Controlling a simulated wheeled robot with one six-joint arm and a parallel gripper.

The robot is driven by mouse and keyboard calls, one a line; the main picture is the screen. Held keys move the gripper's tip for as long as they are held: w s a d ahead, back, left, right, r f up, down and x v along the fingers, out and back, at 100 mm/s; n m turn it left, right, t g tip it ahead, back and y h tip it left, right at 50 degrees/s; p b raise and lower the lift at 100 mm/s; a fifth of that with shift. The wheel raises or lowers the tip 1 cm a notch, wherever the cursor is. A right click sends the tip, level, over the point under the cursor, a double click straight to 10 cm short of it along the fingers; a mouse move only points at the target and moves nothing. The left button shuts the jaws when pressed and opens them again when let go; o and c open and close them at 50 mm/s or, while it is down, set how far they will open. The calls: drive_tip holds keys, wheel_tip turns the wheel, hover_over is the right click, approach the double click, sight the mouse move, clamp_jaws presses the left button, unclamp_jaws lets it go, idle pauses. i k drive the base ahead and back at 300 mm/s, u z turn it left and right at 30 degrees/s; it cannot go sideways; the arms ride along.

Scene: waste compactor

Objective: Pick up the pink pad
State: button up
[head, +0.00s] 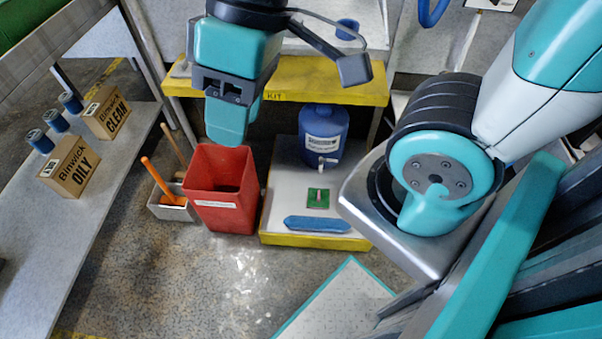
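I see no clearly pink pad in the head view. A small green square (313,199) lies flat on the white top of a low yellow-edged platform (279,198). A small pale, perhaps pinkish, upright thing stands on the square, too small to identify. My gripper (228,130) hangs at the upper middle, pointing down, above and in front of the red bin's back rim. It is apart from the green square, up and to its left. Its fingers overlap from this angle, so the gap between them is hidden. I see nothing held.
The red bin (222,195) stands left of the platform. A blue drum with a tap (322,130) and a long blue object (317,224) are on the platform. A yellow shelf (300,93) runs behind.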

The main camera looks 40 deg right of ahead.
sight(319, 197)
drive_tip(key=z, duration=1.05)
drive_tip(key=k, duration=0.95)
drive_tip(key=u, duration=1.05)
